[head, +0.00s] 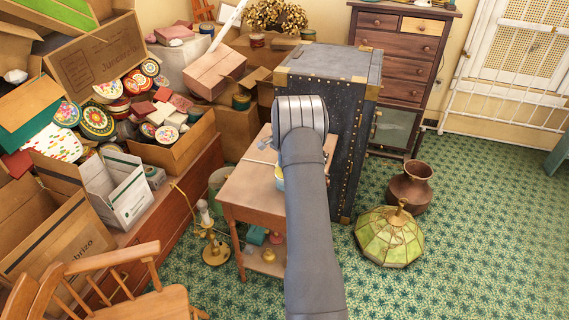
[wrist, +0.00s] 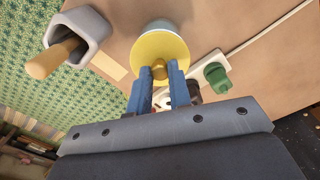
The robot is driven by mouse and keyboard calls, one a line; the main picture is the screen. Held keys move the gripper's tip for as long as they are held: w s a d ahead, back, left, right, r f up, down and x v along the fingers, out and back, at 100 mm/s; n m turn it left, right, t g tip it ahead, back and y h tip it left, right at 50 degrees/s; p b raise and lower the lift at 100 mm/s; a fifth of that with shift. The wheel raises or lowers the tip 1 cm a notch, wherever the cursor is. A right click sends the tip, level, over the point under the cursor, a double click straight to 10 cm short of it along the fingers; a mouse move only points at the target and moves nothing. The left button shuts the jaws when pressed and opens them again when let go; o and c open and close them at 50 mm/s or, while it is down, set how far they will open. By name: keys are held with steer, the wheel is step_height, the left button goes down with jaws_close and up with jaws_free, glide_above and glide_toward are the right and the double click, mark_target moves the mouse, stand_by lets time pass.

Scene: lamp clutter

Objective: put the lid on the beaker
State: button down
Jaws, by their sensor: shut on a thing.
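My gripper (wrist: 159,80) is shut on the small gold knob (wrist: 160,70) of a round yellow lid (wrist: 150,52). A pale round body, which looks like the beaker (wrist: 162,24), shows right behind the lid in the wrist view. The lid overlaps it, and I cannot tell whether the lid rests on its rim or hangs just above it. In the head view my arm hides the gripper and most of this spot. Only a sliver of yellow and blue shows at the arm's left edge, over the small wooden table (head: 249,192).
A grey mortar-like cup (wrist: 90,27) with a wooden handle (wrist: 52,62) stands left of the lid in the wrist view. A green piece (wrist: 216,76) on a pale strip lies close on the right. A dark trunk (head: 335,90) stands behind the table.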

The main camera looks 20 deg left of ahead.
steer(key=shift+f, duration=0.4)
stand_by(1.4)
steer(key=c, duration=1.5)
jaws_free()
steer(key=shift+r, duration=0.1)
steer(key=shift+r, duration=2.9)
